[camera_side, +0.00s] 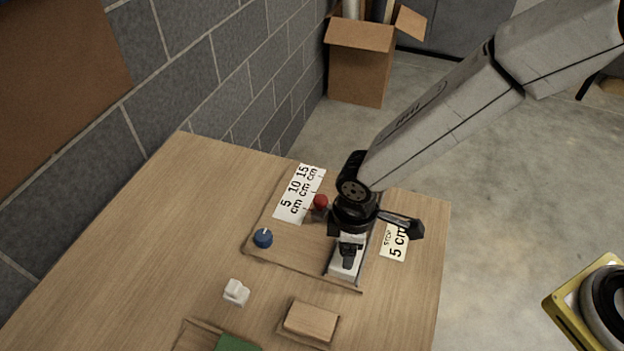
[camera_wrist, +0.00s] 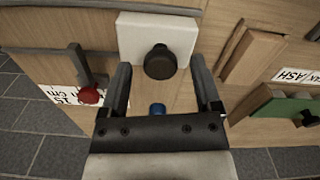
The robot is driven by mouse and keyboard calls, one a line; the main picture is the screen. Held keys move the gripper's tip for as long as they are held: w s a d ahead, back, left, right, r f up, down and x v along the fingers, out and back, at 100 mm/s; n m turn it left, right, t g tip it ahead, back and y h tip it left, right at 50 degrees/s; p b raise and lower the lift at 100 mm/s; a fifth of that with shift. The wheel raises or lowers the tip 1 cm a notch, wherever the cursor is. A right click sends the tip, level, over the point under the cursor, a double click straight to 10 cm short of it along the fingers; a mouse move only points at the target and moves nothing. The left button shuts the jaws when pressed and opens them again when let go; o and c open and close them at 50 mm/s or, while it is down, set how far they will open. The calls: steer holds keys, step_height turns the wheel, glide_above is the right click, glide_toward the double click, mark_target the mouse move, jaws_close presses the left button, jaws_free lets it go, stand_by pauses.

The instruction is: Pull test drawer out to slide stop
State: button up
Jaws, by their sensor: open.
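The drawer front is a white plate (camera_wrist: 158,40) with a round black knob (camera_wrist: 160,63). My gripper (camera_wrist: 161,72) is open, one finger to each side of the knob in the wrist view. I see no contact, and cannot tell whether the fingertips reach as deep as the knob. In the side view my wrist hides the drawer's far part. A card (camera_side: 393,242) reading "STOP 5 cm" lies right of the drawer.
A scale card (camera_side: 299,194) marked 5, 10 and 15 cm lies left, beside a red knob (camera_side: 320,202). A blue knob (camera_side: 263,238), a white block (camera_side: 236,292), a wooden block (camera_side: 312,320) and a green piece (camera_side: 236,343) are nearby. The tabletop's left is clear.

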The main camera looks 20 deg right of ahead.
steer(key=shift+c, duration=0.2)
jaws_close()
stand_by(1.1)
